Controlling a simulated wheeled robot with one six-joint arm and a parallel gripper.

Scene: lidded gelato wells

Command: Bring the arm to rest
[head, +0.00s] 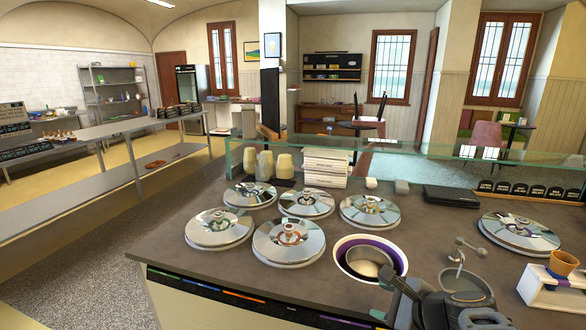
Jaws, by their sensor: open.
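My gripper (404,286) is in the lower right of the head view, low over the counter's front. It is dark and open, with nothing seen between its jaws. It is just right of an open round well (345,262) with a white rim and purple inside. A grey metal round shape shows within the well. The rest of my dark arm reaches down to the bottom edge, and the wrist hides part of the counter.
Several shiny lids (289,241) cover wells left of and behind the open one; another lid (518,232) lies at right. A metal container (466,283) with a scoop stands close beside my arm. A white stand (548,290) holds an orange-brown cup (562,264). A glass screen (400,151) lines the back.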

